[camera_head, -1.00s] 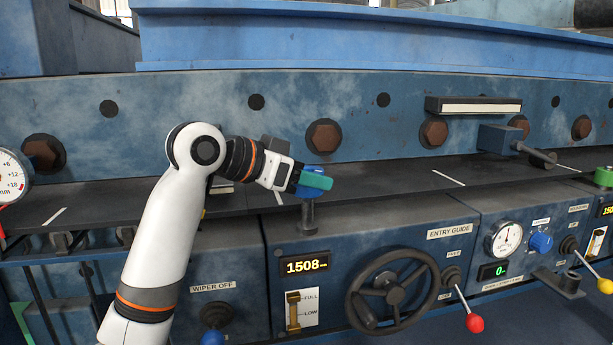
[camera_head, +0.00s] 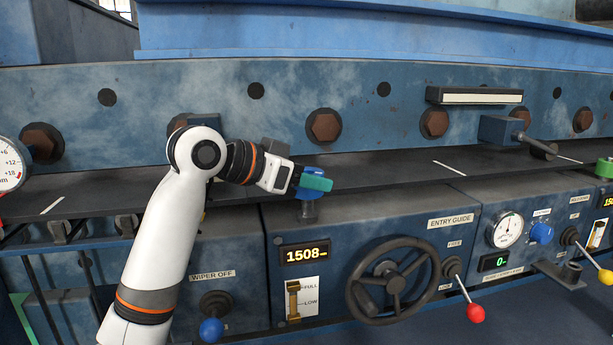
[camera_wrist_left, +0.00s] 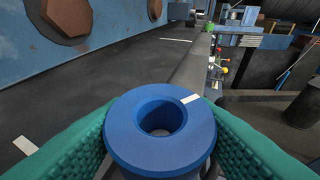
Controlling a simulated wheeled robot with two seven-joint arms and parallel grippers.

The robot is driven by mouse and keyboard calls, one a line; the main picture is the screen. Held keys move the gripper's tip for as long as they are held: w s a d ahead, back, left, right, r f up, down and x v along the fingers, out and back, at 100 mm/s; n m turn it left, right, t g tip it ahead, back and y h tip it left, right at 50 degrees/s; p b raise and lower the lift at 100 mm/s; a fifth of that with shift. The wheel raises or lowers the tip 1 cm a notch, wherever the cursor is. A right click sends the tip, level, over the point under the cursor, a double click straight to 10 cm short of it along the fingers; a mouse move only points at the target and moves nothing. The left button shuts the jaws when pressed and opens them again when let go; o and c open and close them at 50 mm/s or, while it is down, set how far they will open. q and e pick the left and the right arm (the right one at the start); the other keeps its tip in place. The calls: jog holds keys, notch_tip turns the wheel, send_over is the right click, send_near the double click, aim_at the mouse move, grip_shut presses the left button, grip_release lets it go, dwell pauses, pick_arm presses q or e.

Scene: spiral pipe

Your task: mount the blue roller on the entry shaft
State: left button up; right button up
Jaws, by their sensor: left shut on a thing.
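My left gripper (camera_head: 316,182) is shut on the blue roller (camera_wrist_left: 124,128), with teal finger pads on both sides of it. In the wrist view the roller's round top faces the camera, with an open bore in the middle and a white mark on the rim. In the head view the roller (camera_head: 306,194) shows only as blue edges around the fingers. It sits directly over the entry shaft (camera_head: 308,211), a short grey post on the entry guide console; only its lower part shows. I cannot tell whether the shaft is inside the bore. My right gripper is not in view.
A dark ledge (camera_head: 400,177) runs behind the shaft, below a blue beam with rusty hex bolts (camera_head: 324,126). A grey arm with a cylinder (camera_head: 540,149) projects at right.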

pick_arm(q)
jog(key=shift+f+b, duration=0.55)
jog(key=shift+f, duration=0.5)
jog(key=o, duration=1.1)
jog(key=shift+s, duration=0.1)
jog(key=shift+o, duration=0.4)
jog(key=shift+s+d+r, duration=0.1)
jog(key=shift+s+d, duration=0.05)
jog(key=shift+s, duration=0.1)
jog(key=shift+w, duration=0.1)
